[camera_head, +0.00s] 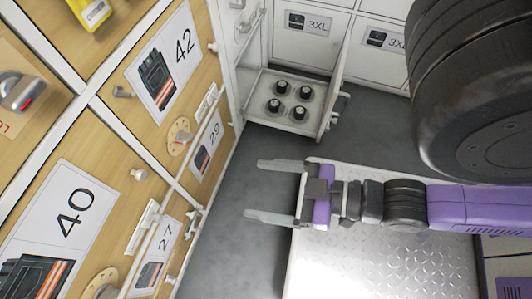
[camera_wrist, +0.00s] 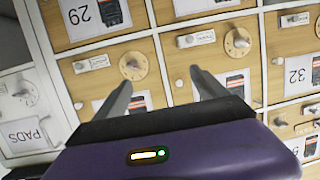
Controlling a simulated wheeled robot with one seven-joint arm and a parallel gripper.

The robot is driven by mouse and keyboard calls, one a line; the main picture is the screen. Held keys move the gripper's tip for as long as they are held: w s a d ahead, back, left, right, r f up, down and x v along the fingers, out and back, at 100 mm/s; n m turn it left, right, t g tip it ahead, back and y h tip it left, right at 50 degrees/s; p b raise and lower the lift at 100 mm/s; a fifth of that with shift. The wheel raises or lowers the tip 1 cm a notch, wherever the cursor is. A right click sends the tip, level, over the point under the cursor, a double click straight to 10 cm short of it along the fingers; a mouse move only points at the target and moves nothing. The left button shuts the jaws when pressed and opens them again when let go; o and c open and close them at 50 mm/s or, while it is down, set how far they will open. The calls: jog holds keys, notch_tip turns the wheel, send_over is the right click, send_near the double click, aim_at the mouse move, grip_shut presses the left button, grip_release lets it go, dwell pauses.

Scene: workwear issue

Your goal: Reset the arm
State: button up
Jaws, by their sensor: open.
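My gripper (camera_head: 268,190) is at the middle of the head view, its two grey fingers spread apart and pointing left. Nothing is between the fingers. It hangs above the grey floor, beside a metal tread-plate surface, and apart from the lockers. In the wrist view my gripper (camera_wrist: 160,88) shows open too, with its fingers toward wooden locker doors. My purple arm comes in from the right in the head view.
Wooden locker doors labelled 42 (camera_head: 162,65) and 40 (camera_head: 68,215) line the left. An open white compartment (camera_head: 258,104) at the back holds several black round items (camera_head: 281,87); its door stands open. The tread plate (camera_head: 380,262) lies below my arm. Grey floor (camera_head: 236,235) is clear.

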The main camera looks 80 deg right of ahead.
jog(key=shift+a+r, duration=0.15)
jog(key=shift+r, duration=0.4)
jog(key=shift+r, duration=0.1)
notch_tip(320, 180, up, 37)
jog(key=p, duration=3.7)
jog(key=shift+r+p, duration=0.2)
jog(key=shift+p, duration=0.15)
